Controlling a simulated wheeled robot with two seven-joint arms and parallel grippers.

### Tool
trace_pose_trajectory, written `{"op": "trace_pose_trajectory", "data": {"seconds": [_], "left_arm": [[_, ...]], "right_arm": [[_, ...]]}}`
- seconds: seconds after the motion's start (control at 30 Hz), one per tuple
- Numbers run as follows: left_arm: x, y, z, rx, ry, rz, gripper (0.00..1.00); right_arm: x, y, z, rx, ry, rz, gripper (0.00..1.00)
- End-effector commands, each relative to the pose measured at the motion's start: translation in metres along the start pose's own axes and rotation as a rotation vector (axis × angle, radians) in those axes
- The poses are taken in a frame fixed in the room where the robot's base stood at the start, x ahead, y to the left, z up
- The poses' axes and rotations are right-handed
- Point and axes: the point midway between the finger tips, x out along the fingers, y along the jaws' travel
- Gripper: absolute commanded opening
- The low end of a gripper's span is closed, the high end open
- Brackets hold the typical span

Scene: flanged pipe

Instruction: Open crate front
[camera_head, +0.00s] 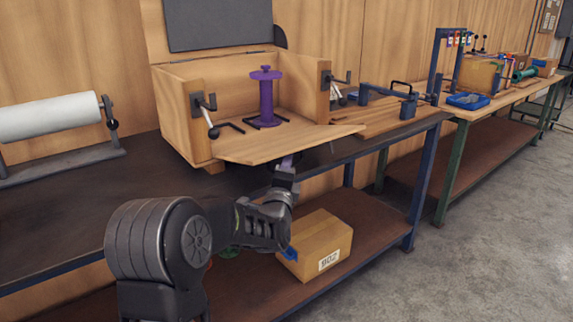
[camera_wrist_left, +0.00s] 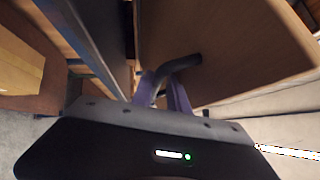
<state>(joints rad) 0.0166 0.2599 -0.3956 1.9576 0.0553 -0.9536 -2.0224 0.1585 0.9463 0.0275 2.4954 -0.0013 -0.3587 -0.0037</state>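The wooden crate (camera_head: 184,118) stands on the dark workbench with its lid (camera_head: 218,24) raised. Its front panel (camera_head: 285,144) is folded down and lies nearly flat, sticking out past the bench edge. A latch with a lever sits at each front post, one on the left (camera_head: 203,104) and one on the right (camera_head: 336,80). My left gripper (camera_head: 287,163) is below the panel's outer edge. In the left wrist view its purple fingers (camera_wrist_left: 167,88) close around the panel's black handle (camera_wrist_left: 184,65). My right gripper is not in view.
A purple spool on a stand (camera_head: 266,97) is inside the crate. A white roll (camera_head: 50,117) is on the bench at left. A cardboard box (camera_head: 318,246) sits on the lower shelf beneath the panel. Clamps and tools crowd the bench at right.

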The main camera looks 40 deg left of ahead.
Motion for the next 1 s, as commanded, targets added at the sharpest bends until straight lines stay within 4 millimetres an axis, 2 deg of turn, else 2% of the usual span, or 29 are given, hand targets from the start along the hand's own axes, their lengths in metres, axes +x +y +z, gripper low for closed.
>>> {"op": "trace_pose_trajectory", "data": {"seconds": [0.27, 0.37, 0.7, 0.83, 1.0], "left_arm": [[-0.003, -0.001, 0.001, 0.0, -0.001, -0.002, 0.2], [-0.012, -0.002, 0.001, -0.002, -0.002, -0.003, 0.2], [-0.065, -0.001, 0.0, -0.001, 0.0, -0.002, 0.2], [-0.076, -0.001, 0.0, 0.0, 0.0, -0.002, 0.2], [-0.078, -0.001, 0.0, 0.0, -0.001, -0.003, 0.2]], "right_arm": [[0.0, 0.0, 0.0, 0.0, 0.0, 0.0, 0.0], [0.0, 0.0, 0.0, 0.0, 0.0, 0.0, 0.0], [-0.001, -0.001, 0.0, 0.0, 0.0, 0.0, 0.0], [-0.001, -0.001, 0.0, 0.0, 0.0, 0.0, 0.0], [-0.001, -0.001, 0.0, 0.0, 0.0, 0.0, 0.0]]}}
